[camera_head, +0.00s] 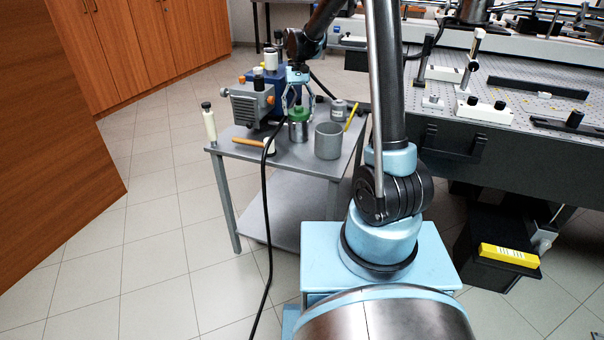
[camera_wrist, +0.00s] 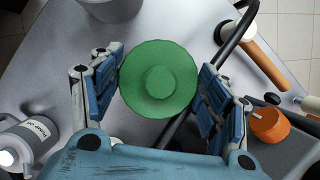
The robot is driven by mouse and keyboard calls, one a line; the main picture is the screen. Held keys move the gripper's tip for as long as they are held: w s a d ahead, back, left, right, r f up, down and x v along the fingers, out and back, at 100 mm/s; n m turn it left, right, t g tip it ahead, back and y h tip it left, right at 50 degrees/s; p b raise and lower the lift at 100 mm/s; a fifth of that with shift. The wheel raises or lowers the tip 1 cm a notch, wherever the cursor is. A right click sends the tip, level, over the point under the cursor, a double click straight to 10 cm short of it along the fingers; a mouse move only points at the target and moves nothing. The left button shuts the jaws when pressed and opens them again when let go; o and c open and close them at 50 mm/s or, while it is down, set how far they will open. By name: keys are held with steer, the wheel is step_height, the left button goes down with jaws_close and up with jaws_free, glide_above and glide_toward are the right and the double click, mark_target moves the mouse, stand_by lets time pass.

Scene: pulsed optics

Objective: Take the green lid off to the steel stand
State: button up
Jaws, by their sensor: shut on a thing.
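The green lid (camera_head: 299,115) is a round disc with a raised knob, right over a small steel container (camera_head: 299,132) on the grey cart. I cannot tell whether it rests on the container or is slightly clear of it. My gripper (camera_head: 299,98) is above the cart and shut on the lid. In the wrist view the lid (camera_wrist: 158,80) lies between the two blue finger pads of my gripper (camera_wrist: 160,85), and the container under it is hidden. A grey cylinder (camera_head: 328,142) stands right of the container. I cannot tell which thing is the steel stand.
The grey cart top (camera_head: 225,147) also holds a boxy device (camera_head: 250,103) at the back left, an orange-handled tool (camera_head: 249,142) at front left, a white bottle (camera_head: 209,122) at the left edge and a small jar (camera_head: 339,110) behind the cylinder. A black cable hangs past the front.

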steer(key=n+h, duration=0.1)
steer(key=n, duration=0.3)
steer(key=shift+a, duration=0.1)
steer(key=shift+n+t+h, duration=0.3)
steer(key=shift+n, duration=0.2)
steer(key=n+h, duration=0.1)
steer(key=n, duration=0.2)
steer(key=shift+s+t, duration=0.1)
steer(key=shift+t, duration=0.3)
steer(key=o, duration=0.6)
steer(key=c, duration=1)
